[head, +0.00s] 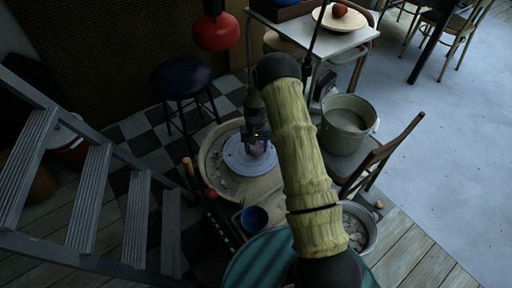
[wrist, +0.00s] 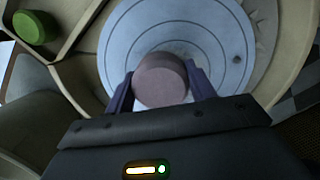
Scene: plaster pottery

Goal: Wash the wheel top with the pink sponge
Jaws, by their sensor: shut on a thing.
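The wheel top (head: 238,156) is a pale blue-grey disc with ring grooves, set in a beige splash pan (head: 213,181). It fills much of the wrist view (wrist: 140,32). My gripper (head: 255,148) is over the disc, right of its middle in the head view. In the wrist view my gripper (wrist: 160,88) is shut on the pink sponge (wrist: 160,80), a round, dull pink block held between both fingers. The sponge (head: 256,149) is small and dark in the head view. I cannot tell whether its underside touches the disc.
A blue cup (head: 254,218) stands at the pan's front. A grey bucket (head: 347,118) and a wooden chair (head: 378,160) are to the right. A metal ladder (head: 85,205) blocks the left, and a dark stool (head: 181,78) stands behind. A green round thing (wrist: 35,27) shows in the wrist view.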

